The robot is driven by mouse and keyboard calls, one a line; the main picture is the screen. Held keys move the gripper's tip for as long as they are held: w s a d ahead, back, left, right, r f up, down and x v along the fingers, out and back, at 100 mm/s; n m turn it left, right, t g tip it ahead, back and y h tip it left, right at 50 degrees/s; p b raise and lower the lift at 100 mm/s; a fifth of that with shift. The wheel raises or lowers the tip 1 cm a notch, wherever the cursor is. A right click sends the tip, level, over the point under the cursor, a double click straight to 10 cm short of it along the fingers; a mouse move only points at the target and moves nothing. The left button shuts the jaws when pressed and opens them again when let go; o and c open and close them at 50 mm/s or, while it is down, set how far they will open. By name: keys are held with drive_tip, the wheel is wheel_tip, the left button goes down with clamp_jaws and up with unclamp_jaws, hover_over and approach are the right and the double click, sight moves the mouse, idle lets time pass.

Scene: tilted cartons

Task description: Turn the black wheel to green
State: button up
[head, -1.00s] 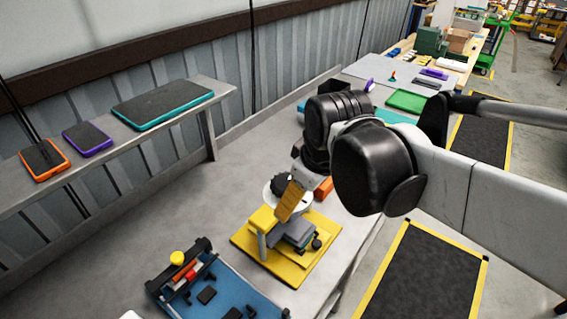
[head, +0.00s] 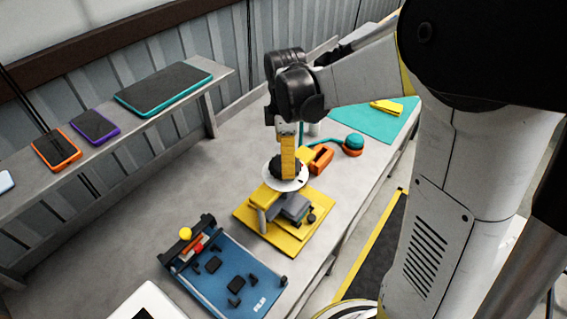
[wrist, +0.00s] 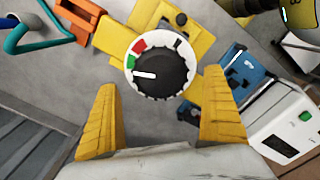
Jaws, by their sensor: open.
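The black wheel (wrist: 168,72) sits on a white round dial (wrist: 181,35) in the wrist view. The dial has a red patch, a green patch (wrist: 131,62) and a black mark. The wheel's white pointer (wrist: 145,74) points left, just below the green patch. In the head view the wheel (head: 276,166) is partly hidden behind a yellow finger, above the dial (head: 299,183). My gripper (wrist: 160,90) is open, with yellow fingers spread on either side of the wheel's lower part in the wrist view. Contact cannot be told.
The dial stands on a yellow base (head: 272,243) on the grey bench. A blue board with small black parts (head: 262,289) is in front. A shelf with trays runs along the left wall.

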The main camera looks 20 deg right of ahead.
drive_tip(key=shift+f, duration=1.85)
drive_tip(key=c, duration=1.2)
drive_tip(key=shift+b, duration=0.35)
drive_tip(key=shift+m, duration=0.3)
drive_tip(key=o, duration=1.2)
